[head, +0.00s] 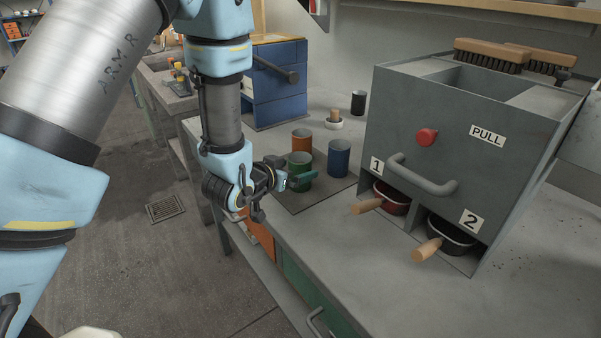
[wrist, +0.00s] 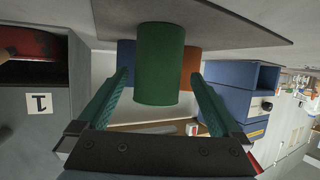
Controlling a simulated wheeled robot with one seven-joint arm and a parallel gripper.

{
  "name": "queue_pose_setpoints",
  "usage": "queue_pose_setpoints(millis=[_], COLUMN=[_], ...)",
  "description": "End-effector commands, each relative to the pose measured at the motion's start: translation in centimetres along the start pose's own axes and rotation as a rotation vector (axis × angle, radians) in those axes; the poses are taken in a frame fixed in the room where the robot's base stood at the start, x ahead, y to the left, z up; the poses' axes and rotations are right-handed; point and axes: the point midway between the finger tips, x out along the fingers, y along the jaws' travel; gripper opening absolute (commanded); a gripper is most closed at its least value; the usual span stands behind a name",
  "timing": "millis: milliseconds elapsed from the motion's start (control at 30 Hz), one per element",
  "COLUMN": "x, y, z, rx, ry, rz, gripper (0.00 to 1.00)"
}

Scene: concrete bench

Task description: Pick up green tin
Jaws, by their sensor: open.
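The green tin (head: 299,166) stands upright on a dark mat (head: 306,204) on the bench. In the wrist view, which is upside down, the green tin (wrist: 160,65) appears centred between the two teal fingers, with a gap on each side. My gripper (head: 302,179) is open and low at the tin, and one finger crosses in front of its side in the head view. The gripper also shows in the wrist view (wrist: 160,76). The tin's lower front is partly hidden by the finger in the head view.
An orange tin (head: 301,141) and a blue tin (head: 338,157) stand close behind and right of the green one. A grey cabinet (head: 470,130) with wooden-handled pans (head: 392,197) stands to the right. A blue drawer unit (head: 280,80) is behind. The front bench top is clear.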

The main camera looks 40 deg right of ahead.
Motion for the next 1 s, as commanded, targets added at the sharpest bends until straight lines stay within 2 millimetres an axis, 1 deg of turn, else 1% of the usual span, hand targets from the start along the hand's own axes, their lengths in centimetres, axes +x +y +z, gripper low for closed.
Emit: queue_pose_setpoints(millis=[167, 400, 500, 767, 867, 1000], x=[1.1, 4.4, 5.2, 5.5, 5.5, 5.5], y=[0.1, 0.5, 0.5, 0.4, 0.4, 0.4], z=[0.0, 0.1, 0.2, 0.3, 0.3, 0.3], rx=[0.001, 0.001, 0.001, -0.001, -0.001, -0.001], ry=[-0.002, 0.0, 0.0, -0.001, -0.001, 0.0], rz=[0.001, 0.0, 0.0, -0.001, -0.001, -0.001], gripper=[1.0, 1.0, 1.0, 1.0, 0.9, 0.74])
